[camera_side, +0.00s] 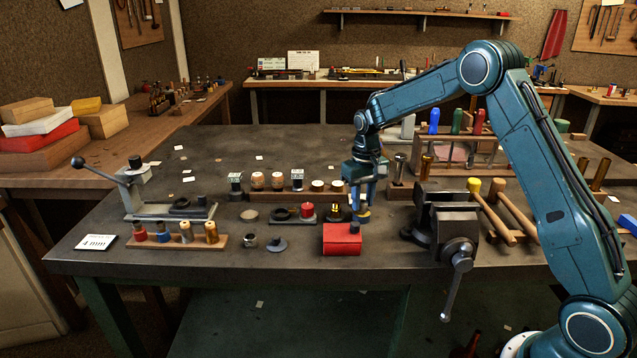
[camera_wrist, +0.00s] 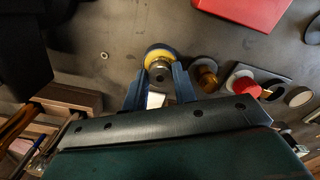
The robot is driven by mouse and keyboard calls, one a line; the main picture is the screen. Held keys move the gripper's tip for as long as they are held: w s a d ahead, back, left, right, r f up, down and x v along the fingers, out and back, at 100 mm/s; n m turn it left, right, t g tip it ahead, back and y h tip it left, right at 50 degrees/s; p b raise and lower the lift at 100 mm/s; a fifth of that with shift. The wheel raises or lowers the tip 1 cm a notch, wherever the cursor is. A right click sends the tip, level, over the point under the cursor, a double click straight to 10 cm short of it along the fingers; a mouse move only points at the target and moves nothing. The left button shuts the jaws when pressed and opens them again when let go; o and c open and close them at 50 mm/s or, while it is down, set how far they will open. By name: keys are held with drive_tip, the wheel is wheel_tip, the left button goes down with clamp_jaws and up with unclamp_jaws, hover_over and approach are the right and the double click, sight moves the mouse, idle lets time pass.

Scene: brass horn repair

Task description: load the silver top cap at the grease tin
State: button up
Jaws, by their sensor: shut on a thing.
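My gripper (camera_side: 362,203) points down over the grease tin (camera_side: 363,218), a small round tin just right of the middle of the bench. In the wrist view my gripper (camera_wrist: 159,80) is shut, with its two blue fingers on either side of the silver top cap (camera_wrist: 160,70), a small grey round piece. Just beyond and below the cap, the yellow grease of the tin (camera_wrist: 157,51) shows as a ring inside its rim. The cap overlaps the tin in this view; I cannot tell whether it touches the grease. In the side view the fingers hide the cap.
A red box (camera_side: 342,239) stands close in front of the tin, slightly left. A dark vise (camera_side: 447,222) is to the right, with mallets (camera_side: 490,212) beside it. A tray with a red piece (camera_side: 307,211) lies left.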

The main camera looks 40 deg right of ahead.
sight(362, 202)
drive_tip(key=shift+f, duration=0.5)
idle(1.6)
drive_tip(key=shift+r, duration=3.6)
drive_tip(key=s+a, duration=0.1)
drive_tip(key=a, duration=0.3)
drive_tip(key=s+a, duration=0.1)
drive_tip(key=a, duration=0.4)
drive_tip(key=s+a+r, duration=0.1)
drive_tip(key=s+a, duration=0.1)
drive_tip(key=a, duration=0.2)
drive_tip(key=shift+a, duration=0.35)
drive_tip(key=shift+w+d, duration=0.1)
